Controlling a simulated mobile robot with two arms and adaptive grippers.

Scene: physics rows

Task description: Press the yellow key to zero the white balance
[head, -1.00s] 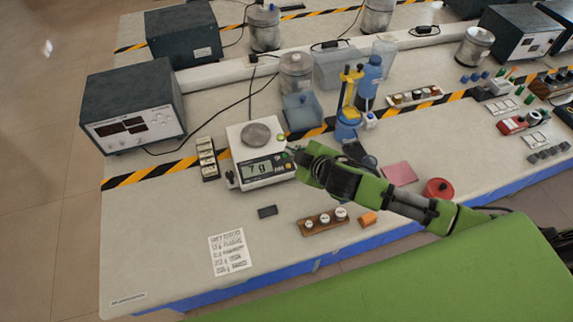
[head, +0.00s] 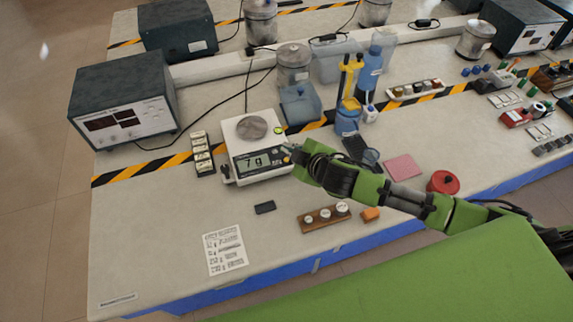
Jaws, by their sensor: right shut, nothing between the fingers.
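The white balance (head: 238,146) stands on the table left of centre, with a round grey disc (head: 251,128) on its top. Its lit display (head: 253,162) seems to read 7 g. Small coloured keys sit right of the display; the yellow key (head: 287,160) is tiny here, at the panel's right end. My right gripper (head: 291,151) is shut and empty, its tip at the balance's right front corner, close to the keys. I cannot tell whether it touches a key. My left gripper is out of view.
A weight block (head: 325,217), an orange piece (head: 371,214) and a dark small box (head: 265,207) lie in front. A blue bottle (head: 369,72) and a blue-yellow dispenser (head: 348,112) stand behind my right arm.

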